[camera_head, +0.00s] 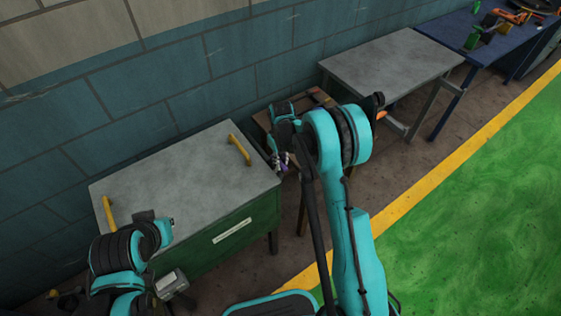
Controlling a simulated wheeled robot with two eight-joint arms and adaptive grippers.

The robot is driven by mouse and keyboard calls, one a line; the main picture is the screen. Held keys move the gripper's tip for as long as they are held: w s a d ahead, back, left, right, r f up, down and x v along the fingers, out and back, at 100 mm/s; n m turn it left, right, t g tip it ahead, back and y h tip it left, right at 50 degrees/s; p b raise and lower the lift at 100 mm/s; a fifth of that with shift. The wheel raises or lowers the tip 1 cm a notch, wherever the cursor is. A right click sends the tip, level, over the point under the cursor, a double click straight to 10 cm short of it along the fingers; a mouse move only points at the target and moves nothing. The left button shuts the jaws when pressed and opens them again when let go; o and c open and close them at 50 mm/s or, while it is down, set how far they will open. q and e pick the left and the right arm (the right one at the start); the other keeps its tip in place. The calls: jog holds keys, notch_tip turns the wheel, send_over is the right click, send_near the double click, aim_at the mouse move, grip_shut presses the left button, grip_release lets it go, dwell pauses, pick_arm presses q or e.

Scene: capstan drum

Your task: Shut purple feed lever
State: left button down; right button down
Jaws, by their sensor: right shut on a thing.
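My right gripper (281,160) is at the right end of the grey-topped green cabinet, below the forearm of my right arm. A small purple part, which looks like the feed lever (284,156), shows at its fingertips. The gripper is shut on it. Most of the lever and what it is mounted on are hidden behind my gripper and arm, so its angle cannot be told. My left arm is at the lower left, by the front left corner of the cabinet. Its fingers cannot be made out.
The green cabinet (180,185) has two yellow handles on its top, which is otherwise bare. A small brown wooden stand (318,97) is partly behind my right arm. A bare grey table (390,62) and a blue bench (470,30) with items stand farther right. The green floor is open.

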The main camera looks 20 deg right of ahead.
jog(key=w+d+n+b, duration=0.1)
jog(key=w+n, duration=0.4)
jog(key=n, duration=1.2)
jog(key=shift+w+d, duration=0.25)
jog(key=shift+d, duration=0.45)
jog(key=shift+n, duration=0.3)
jog(key=c, duration=1.7)
grip_release()
notch_tip(320, 180, up, 12)
